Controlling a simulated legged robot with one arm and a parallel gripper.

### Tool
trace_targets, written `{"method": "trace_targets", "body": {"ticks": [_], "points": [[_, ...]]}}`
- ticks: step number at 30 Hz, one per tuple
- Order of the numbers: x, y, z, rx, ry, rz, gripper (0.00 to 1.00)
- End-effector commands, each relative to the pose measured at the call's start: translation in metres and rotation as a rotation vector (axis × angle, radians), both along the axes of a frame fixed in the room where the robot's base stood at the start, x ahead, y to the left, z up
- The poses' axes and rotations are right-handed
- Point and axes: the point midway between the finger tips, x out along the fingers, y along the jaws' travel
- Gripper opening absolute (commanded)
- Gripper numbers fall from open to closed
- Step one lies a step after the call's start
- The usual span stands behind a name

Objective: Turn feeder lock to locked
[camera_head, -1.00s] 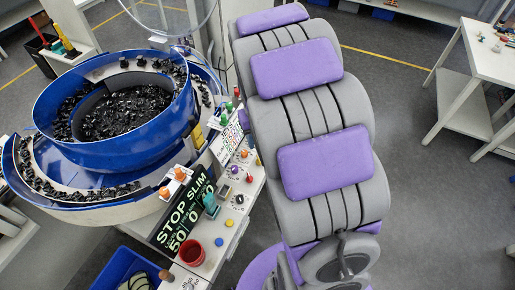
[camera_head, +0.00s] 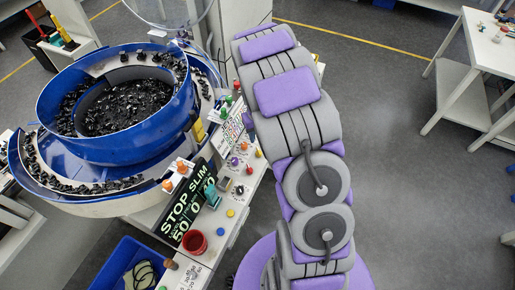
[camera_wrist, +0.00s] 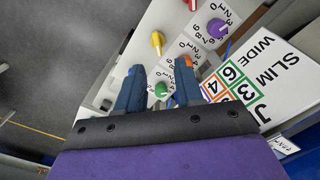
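My gripper (camera_wrist: 160,72) is open in the wrist view, with its two dark blue fingers apart over a white panel (camera_wrist: 123,58). A green knob (camera_wrist: 161,90) shows between the fingers. An orange knob (camera_wrist: 187,61) is at the right fingertip; I cannot tell whether they touch. A yellow knob (camera_wrist: 157,42) stands beyond the fingertips, and a purple knob (camera_wrist: 217,28) is further right with a numbered dial. A red knob (camera_wrist: 192,4) is cut by the top edge. No readable label shows which control is the feeder lock.
The blue bowl feeder (camera_head: 90,150) full of black connectors stands left of the control panel (camera_head: 222,215). A red cup (camera_head: 194,243) and a STOP SLIM sign (camera_head: 182,213) are at the panel's near end. A white table (camera_head: 487,48) stands right, with open floor between.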

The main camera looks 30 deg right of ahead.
Motion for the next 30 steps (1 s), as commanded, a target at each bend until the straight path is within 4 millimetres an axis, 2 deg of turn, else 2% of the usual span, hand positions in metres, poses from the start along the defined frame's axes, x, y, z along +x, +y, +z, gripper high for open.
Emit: {"method": "trace_targets", "body": {"ticks": [1,6,13,18,26,30], "points": [[-0.001,-0.001,-0.012,0.001,0.004,-0.001,0.36],[-0.002,0.000,-0.045,0.002,0.005,-0.002,0.36],[-0.001,0.001,-0.076,-0.003,0.000,0.000,0.36],[-0.001,0.001,-0.085,-0.002,0.001,-0.001,0.36],[-0.001,0.000,-0.086,-0.001,-0.001,-0.001,0.36],[-0.001,0.000,-0.086,-0.001,-0.001,-0.001,0.26]]}}
